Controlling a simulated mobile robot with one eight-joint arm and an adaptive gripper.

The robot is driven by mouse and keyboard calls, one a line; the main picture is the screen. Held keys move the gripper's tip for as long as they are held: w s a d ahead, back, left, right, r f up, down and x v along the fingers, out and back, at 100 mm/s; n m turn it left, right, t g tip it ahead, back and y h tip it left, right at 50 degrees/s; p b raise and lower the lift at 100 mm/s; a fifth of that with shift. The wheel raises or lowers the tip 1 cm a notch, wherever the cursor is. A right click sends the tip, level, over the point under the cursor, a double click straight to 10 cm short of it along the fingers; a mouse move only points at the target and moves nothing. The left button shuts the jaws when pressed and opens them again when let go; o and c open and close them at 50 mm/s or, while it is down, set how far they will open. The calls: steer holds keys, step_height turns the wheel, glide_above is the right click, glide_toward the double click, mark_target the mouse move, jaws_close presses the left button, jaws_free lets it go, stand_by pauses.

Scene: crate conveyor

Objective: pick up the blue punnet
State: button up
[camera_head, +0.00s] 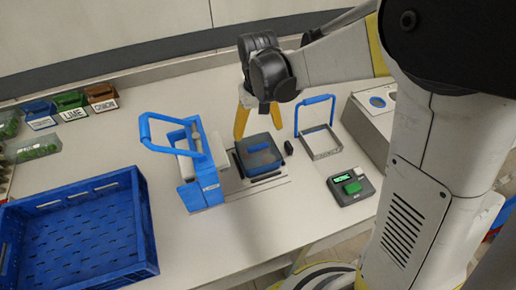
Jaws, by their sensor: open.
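A dark, squarish container with a blue patch on top, apparently the blue punnet (262,160), sits on a dark plate at the middle of the table, just right of a blue-framed hand press. My gripper (259,131) points down above it, its orange fingers spread apart and empty. The fingertips appear near the punnet's far edge; their height over it cannot be told. The punnet's far side is partly hidden by the gripper.
A large blue crate (146,227) stands at the front left. The blue-handled press (204,180) is close on the punnet's left. A blue-handled frame (322,151) and a small device with a green display (351,186) are on its right. Labelled small bins (70,105) line the back left.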

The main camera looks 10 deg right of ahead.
mark_target(258, 146)
step_height(258, 146, down, 8)
steer(key=shift+s+a+r+b, duration=0.1)
steer(key=shift+s+r+b, duration=0.1)
steer(key=shift+b, duration=1.05)
steer(key=shift+r, duration=0.1)
steer(key=c, duration=1.5)
